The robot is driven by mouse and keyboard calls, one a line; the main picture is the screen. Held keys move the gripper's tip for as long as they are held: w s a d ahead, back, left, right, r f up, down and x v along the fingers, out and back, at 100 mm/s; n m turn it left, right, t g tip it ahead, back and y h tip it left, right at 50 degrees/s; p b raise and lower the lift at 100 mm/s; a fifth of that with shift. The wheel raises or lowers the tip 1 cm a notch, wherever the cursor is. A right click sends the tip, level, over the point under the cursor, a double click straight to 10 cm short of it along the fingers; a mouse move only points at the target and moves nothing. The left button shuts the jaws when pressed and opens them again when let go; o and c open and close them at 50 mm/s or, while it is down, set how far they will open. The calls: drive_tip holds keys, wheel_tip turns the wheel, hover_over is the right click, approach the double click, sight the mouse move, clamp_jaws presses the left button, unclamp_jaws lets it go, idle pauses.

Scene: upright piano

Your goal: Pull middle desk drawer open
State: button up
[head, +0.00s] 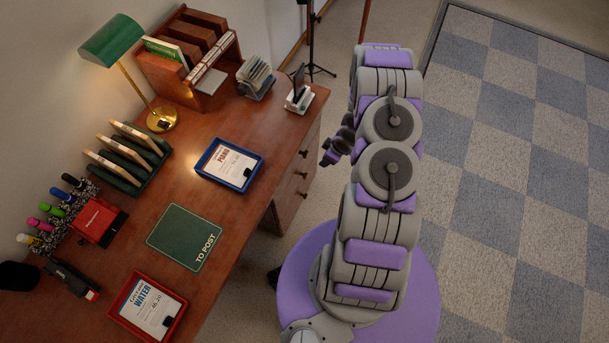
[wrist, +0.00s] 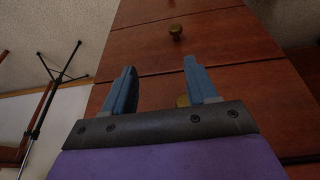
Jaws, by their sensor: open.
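The desk's drawer stack (head: 296,178) shows in the head view under the desk's far right end, with small dark knobs. All its drawers look shut. My gripper (head: 328,157) is just to the right of the drawer fronts, partly hidden by my arm. In the wrist view, which looks upside down, my gripper (wrist: 159,68) is open, with its two blue fingers apart. A brass knob (wrist: 182,100), apparently the middle drawer's, shows between the fingers, partly hidden by the gripper. Contact cannot be told. Another knob (wrist: 175,32), apparently the bottom drawer's, is clear.
The desk top (head: 205,120) holds a blue tray (head: 214,172), a red tray (head: 125,310), a green mat (head: 185,237), a lamp (head: 112,40) and racks. A tripod (head: 311,50) stands behind the desk. The checkered floor (head: 510,170) at right is clear.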

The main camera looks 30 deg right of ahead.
sight(307, 175)
drive_tip(key=shift+y, duration=0.5)
drive_tip(key=b+x, duration=0.1)
drive_tip(key=x, duration=0.5)
drive_tip(key=a+b+x, duration=0.1)
drive_tip(key=b+x, duration=0.1)
drive_tip(key=x, duration=0.5)
drive_tip(key=s+b+x, duration=0.1)
drive_tip(key=x, duration=0.5)
drive_tip(key=shift+a+f, duration=0.35)
drive_tip(key=shift+a, duration=0.05)
drive_tip(key=shift+w, duration=0.1)
drive_tip(key=shift+c, duration=0.4)
clamp_jaws()
